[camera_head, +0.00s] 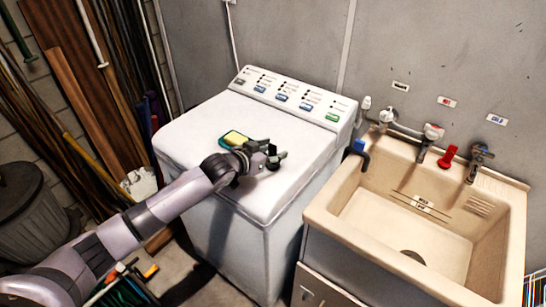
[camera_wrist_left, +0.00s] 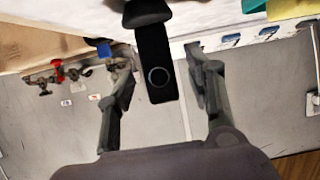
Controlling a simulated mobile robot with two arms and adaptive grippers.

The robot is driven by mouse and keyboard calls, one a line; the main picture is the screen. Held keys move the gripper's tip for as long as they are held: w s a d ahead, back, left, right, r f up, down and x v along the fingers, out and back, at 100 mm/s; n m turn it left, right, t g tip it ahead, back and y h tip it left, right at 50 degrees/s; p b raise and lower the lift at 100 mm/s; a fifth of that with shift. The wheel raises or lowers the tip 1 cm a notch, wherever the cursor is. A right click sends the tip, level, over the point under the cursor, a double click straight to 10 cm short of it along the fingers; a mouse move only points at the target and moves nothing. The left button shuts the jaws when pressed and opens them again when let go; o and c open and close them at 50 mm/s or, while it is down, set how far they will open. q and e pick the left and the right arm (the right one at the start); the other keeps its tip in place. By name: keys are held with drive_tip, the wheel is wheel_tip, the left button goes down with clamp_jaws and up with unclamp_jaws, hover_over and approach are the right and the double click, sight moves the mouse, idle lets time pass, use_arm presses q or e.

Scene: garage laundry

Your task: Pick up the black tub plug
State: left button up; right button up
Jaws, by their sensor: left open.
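The black tub plug (camera_wrist_left: 154,65) shows in the left wrist view as a dark rounded body at the top edge with a flat tab bearing a ring mark. It stands between the two fingers of my left gripper (camera_wrist_left: 163,75), with a visible gap on each side. In the head view my left gripper (camera_head: 274,153) is open, low over the front right part of the washer lid. A small dark shape at its fingertips there seems to be the plug (camera_head: 273,165), partly hidden by the fingers. My right gripper is not in view.
The white washer (camera_head: 190,135) carries a yellow and green sponge (camera_head: 235,139) just behind my left gripper. A beige sink (camera_head: 318,212) with taps and a red handle (camera_head: 447,156) stands to the right. A dark bin (camera_head: 30,215) and leaning boards are at left.

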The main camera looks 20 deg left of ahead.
use_arm(q)
drive_tip(key=shift+w+d+f, duration=0.1)
drive_tip(key=shift+w+f, duration=0.05)
drive_tip(key=shift+w, duration=0.2)
drive_tip(key=shift+c, duration=0.5)
clamp_jaws()
